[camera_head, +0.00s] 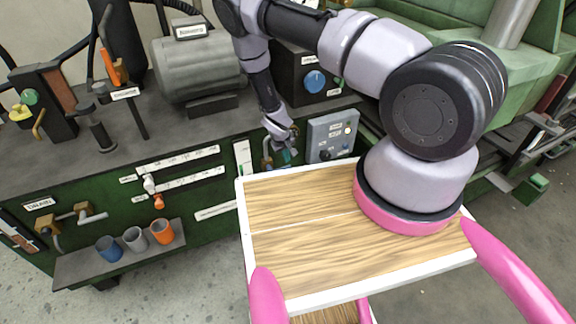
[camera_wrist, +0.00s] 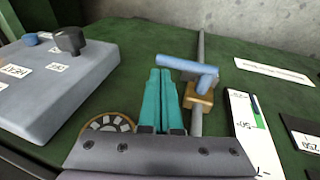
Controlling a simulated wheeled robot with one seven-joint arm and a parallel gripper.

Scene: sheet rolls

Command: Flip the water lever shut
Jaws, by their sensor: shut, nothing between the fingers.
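The water lever (camera_wrist: 188,65) is a blue handle on a brass valve body (camera_wrist: 199,97), fitted on a grey upright pipe (camera_wrist: 197,122). In the wrist view the handle lies across the pipe, its free end to the left. My gripper (camera_wrist: 160,74) has its teal fingers shut together and empty. The fingertips are just below the handle's left end in the picture; I cannot tell whether they touch it. In the head view my gripper (camera_head: 287,154) is at the green machine front, and it and the wooden tray hide most of the valve.
A grey control box (camera_head: 331,134) with knobs is right of my gripper. A brass round part (camera_wrist: 108,123) is left of the fingers. A white scale plate (camera_wrist: 247,130) is right of the pipe. A wooden tray (camera_head: 300,250) is in front. Cups and a drain valve (camera_head: 84,212) are far left.

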